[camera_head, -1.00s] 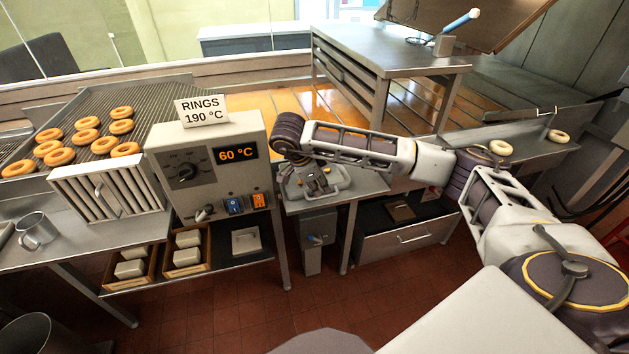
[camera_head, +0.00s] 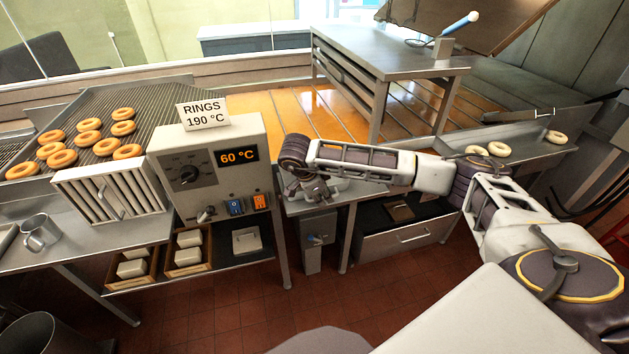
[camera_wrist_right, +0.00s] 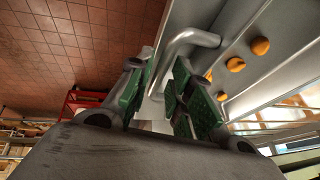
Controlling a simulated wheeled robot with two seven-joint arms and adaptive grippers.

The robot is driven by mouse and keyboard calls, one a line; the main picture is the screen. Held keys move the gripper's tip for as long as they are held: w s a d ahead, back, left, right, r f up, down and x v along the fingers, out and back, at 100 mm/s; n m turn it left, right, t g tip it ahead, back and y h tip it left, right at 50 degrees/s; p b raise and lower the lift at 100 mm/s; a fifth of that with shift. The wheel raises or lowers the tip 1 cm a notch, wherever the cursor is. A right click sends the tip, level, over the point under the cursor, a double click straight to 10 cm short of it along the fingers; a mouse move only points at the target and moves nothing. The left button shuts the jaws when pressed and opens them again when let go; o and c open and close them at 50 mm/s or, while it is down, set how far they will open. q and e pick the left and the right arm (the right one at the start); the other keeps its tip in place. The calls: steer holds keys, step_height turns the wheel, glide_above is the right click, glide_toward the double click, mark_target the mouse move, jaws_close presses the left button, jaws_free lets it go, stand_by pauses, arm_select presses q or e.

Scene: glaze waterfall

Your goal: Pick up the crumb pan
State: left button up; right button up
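The crumb pan (camera_head: 352,188) is a shallow grey metal pan on the small steel shelf right of the fryer control box. In the head view my right gripper and forearm hide much of it. In the right wrist view the pan (camera_wrist_right: 262,78) shows its bent bar handle (camera_wrist_right: 190,38) and several orange-brown lumps inside. My right gripper (camera_head: 318,194) is at the pan's near side. In its wrist view the green-padded fingers (camera_wrist_right: 158,98) are apart, with the handle's end between them or just beyond; contact cannot be told. My left gripper is out of view.
The control box (camera_head: 212,165) stands just left of my right gripper. The shelf (camera_head: 300,208) is narrow, with a post below it. A steel table (camera_head: 395,50) is behind. Pale rings (camera_head: 499,149) lie on the right ledge. Brown rings (camera_head: 88,124) lie on the left rack.

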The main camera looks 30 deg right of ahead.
steer(key=shift+d+f, duration=0.1)
steer(key=shift+f, duration=0.15)
steer(key=shift+c, duration=0.5)
jaws_close()
